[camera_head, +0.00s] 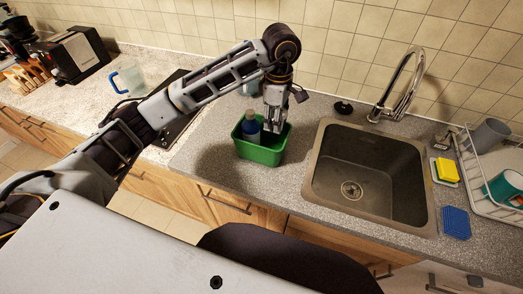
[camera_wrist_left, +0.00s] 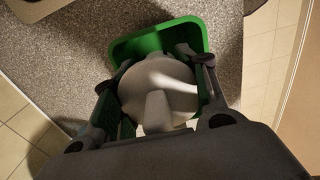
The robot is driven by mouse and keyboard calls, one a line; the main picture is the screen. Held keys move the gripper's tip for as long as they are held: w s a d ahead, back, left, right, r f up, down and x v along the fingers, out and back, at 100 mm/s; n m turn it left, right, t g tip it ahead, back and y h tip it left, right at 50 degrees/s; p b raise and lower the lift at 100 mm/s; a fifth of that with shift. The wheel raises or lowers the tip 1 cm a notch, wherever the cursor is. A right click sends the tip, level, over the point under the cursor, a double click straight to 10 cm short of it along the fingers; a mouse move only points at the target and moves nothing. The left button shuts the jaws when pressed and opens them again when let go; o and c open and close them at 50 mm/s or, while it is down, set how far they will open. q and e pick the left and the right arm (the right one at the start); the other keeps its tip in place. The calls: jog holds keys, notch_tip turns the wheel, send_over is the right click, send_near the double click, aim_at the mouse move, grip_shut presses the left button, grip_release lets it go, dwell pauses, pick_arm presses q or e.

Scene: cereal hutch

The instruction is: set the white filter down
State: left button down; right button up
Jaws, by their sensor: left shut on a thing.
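My left gripper (camera_head: 276,122) points down over the green bin (camera_head: 262,155) on the counter, left of the sink. In the left wrist view its two fingers (camera_wrist_left: 160,75) are shut on the white filter (camera_wrist_left: 160,85), a rounded pale piece with a stem. The green bin (camera_wrist_left: 165,38) lies below and around it in that view. I cannot tell whether the filter touches the bin. In the head view the filter is not clearly visible behind the gripper. My right gripper is not in view.
A blue bottle (camera_head: 250,127) stands in the bin, beside the gripper. The sink (camera_head: 368,180) and tap (camera_head: 402,85) are to the right, with a yellow sponge (camera_head: 446,170), a blue pad (camera_head: 456,222) and a dish rack (camera_head: 490,170). A clear jug (camera_head: 130,78) stands at left.

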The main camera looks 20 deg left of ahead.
aim_at(274, 143)
pick_arm(q)
jog(key=shift+d+f, duration=0.1)
notch_tip(274, 143, down, 4)
jog(key=shift+f+p, duration=0.2)
jog(key=shift+p, duration=0.25)
jog(key=shift+f, duration=0.8)
jog(key=shift+f+p, duration=0.45)
jog(key=shift+f, duration=1.4)
jog(key=shift+f+b, duration=0.65)
jog(key=shift+b, duration=0.05)
jog(key=c, duration=0.7)
grip_release()
jog(key=shift+r, duration=0.2)
